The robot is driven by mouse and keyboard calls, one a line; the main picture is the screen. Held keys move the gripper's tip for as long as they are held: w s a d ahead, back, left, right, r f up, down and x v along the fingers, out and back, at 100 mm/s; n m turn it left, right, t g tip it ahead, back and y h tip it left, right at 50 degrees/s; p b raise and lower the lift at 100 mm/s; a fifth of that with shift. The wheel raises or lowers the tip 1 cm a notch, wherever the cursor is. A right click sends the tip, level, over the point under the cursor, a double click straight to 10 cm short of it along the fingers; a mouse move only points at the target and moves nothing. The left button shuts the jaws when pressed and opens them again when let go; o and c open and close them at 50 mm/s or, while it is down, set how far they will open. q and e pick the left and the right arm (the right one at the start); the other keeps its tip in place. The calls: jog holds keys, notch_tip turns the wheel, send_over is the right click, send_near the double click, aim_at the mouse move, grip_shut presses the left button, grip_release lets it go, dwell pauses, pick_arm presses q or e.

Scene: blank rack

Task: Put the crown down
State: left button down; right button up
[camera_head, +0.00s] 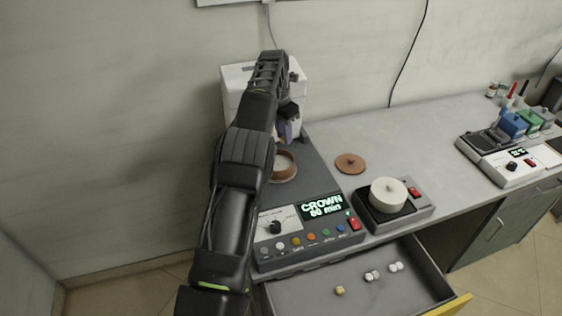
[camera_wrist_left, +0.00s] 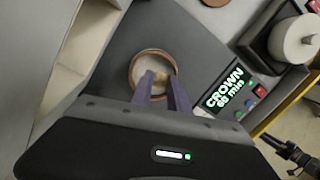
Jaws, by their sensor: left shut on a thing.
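My left gripper (camera_head: 290,133) reaches over the grey machine with the lit "CROWN 60 mins" display (camera_head: 322,207). In the left wrist view its two purple fingers (camera_wrist_left: 162,88) are shut on a small cream crown (camera_wrist_left: 160,77). The crown is over a round brown-rimmed dish (camera_wrist_left: 137,60) with a pale inside; I cannot tell whether it touches the dish. In the head view the dish (camera_head: 284,179) sits on the machine, partly behind my arm, and the crown is hidden. A dark jointed part of mine, seemingly my right gripper (camera_wrist_left: 292,152), shows at the lower right of the wrist view.
An open drawer (camera_head: 300,296) below holds several small tooth-like pieces (camera_head: 372,276). A brown lid (camera_head: 350,163) lies on the bench. To its right stand a device with a white round pot (camera_head: 388,194) and another device (camera_head: 508,160) with coloured blocks. The bench between them is clear.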

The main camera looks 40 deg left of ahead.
aim_at(283, 142)
pick_arm(q)
notch_tip(283, 142, down, 6)
jog(key=shift+r, duration=0.25)
notch_tip(283, 142, down, 3)
jog(key=shift+f+p, duration=0.1)
jog(key=shift+p, duration=0.7)
jog(key=shift+f, duration=0.25)
jog(key=shift+f, duration=0.2)
jog(key=c, duration=1.6)
grip_release()
jog(key=shift+o, duration=0.2)
